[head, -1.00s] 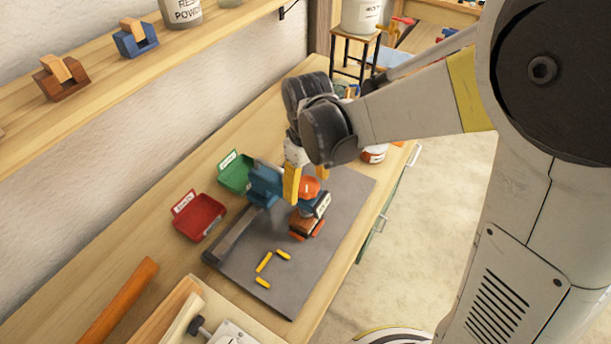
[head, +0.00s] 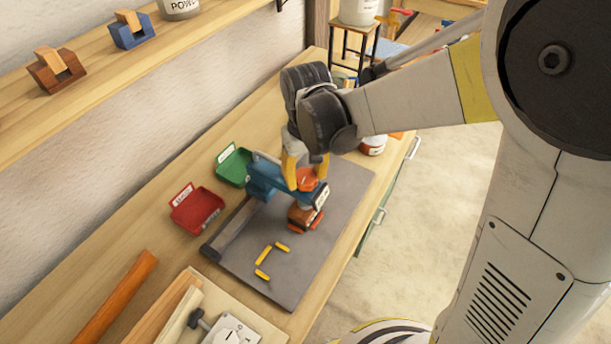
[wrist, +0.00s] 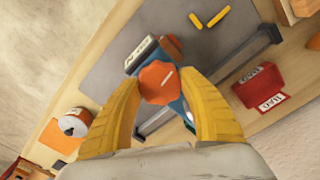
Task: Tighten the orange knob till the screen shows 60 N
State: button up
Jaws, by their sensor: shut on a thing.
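The orange knob (head: 306,180) sits on top of a blue clamp (head: 268,178) over the grey mat. It also shows in the wrist view (wrist: 158,82), with a pale line on its top. My gripper (head: 307,178) comes down from above, its yellow fingers on either side of the knob and shut on it. A small screen (head: 321,198) is on the clamp's near end; it also shows in the wrist view (wrist: 141,54), its figures too small to read. Below the clamp head is an orange-brown block (head: 303,218), partly hidden.
Several yellow sticks (head: 263,273) lie on the grey mat (head: 300,275). A red bin (head: 197,208) and a green bin (head: 233,164) stand left of the clamp. The mat's front is mostly clear.

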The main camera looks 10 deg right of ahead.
aim_at(305, 176)
jog(key=o, duration=1.2)
notch_tip(305, 176, up, 12)
jog(key=s+d+f+m+t+b, duration=0.1)
jog(key=s+d+f+t+b, duration=0.1)
jog(key=s+d, duration=0.1)
jog(key=s+d+f+m+t+b, duration=0.1)
jog(key=s+d+f+t+b, duration=0.1)
jog(key=d, duration=0.4)
jog(key=s+d+f+m+t+b, duration=0.1)
jog(key=s+d+f+t+b, duration=0.2)
jog(key=s+d, duration=0.1)
jog(key=shift+s+d+f+m, duration=0.1)
jog(key=shift+s+d+m, duration=0.05)
jog(key=shift+s, duration=0.3)
jog(key=shift+s+d+m, duration=0.1)
jog(key=shift+s+m, duration=0.05)
jog(key=shift+s, duration=0.3)
